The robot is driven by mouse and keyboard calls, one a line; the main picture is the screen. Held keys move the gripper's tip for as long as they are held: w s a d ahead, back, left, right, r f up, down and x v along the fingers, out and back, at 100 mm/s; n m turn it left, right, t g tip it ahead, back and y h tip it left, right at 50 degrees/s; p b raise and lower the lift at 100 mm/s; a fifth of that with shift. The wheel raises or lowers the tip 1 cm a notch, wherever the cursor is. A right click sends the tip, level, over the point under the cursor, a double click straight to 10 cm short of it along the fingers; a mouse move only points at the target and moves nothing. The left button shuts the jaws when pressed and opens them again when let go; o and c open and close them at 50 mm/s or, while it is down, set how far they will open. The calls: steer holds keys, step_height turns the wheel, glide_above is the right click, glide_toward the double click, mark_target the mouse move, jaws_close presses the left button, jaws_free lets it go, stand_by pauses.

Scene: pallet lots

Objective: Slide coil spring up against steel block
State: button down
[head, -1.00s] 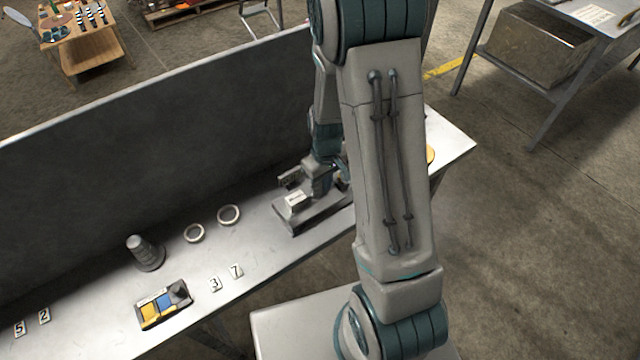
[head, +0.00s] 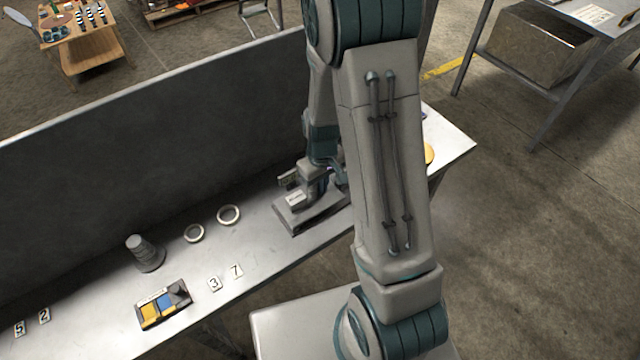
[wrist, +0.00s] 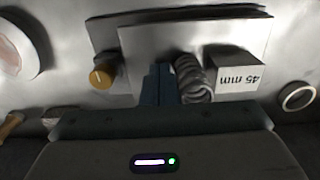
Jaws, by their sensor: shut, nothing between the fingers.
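In the wrist view my gripper (wrist: 160,70) is shut and empty, with its fingers over the flat grey plate (wrist: 136,45). The coil spring (wrist: 190,77) lies just to the right of the fingers, close beside them. The steel block (wrist: 235,62), labelled "45 mm", sits right of the spring. The spring and block look very close; I cannot tell whether they touch. In the head view the labelled block (head: 297,199) shows on the plate (head: 300,226), with my gripper behind it. The spring is hidden there.
A brass knob (wrist: 102,76) stands left of the fingers in the wrist view. In the head view two rings (head: 228,215) (head: 194,233), a stepped grey cylinder (head: 145,252), a small coloured tray (head: 184,287) and number tags (head: 214,283) lie left. A tall panel (head: 150,140) backs the bench.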

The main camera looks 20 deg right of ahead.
steer(key=shift+a, duration=0.15)
steer(key=shift+d, duration=0.25)
steer(key=shift+w+d, duration=0.2)
steer(key=shift+d, duration=0.15)
stand_by(0.4)
step_height(320, 180, up, 8)
steer(key=p, duration=0.5)
stand_by(0.4)
stand_by(0.3)
